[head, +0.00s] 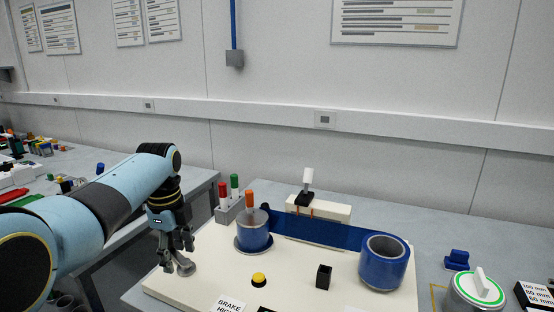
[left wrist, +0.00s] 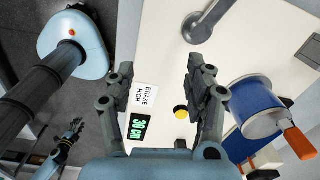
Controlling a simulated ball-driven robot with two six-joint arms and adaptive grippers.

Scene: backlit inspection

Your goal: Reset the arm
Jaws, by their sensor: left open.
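My left arm (head: 110,195) comes in from the left in the head view, bent at the elbow, with its wrist pointing down. My left gripper (head: 177,252) is open and empty over the left edge of the cream board (head: 210,270). A grey metal lever with a round end (head: 185,268) is close by its fingertips. In the left wrist view the open fingers (left wrist: 158,88) frame the board, a "BRAKE HIGH" label (left wrist: 145,97) and a yellow button (left wrist: 181,112). What looks like my right gripper (left wrist: 72,132) shows small at lower left; its jaws are unclear.
On the board, a blue film spool (head: 254,238) with an orange-handled tool stands right of the gripper. A larger blue roll (head: 384,262) and a black block (head: 324,276) are farther right. A rack with red and green tools (head: 230,207) is behind. A side bench (head: 70,165) carries clutter.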

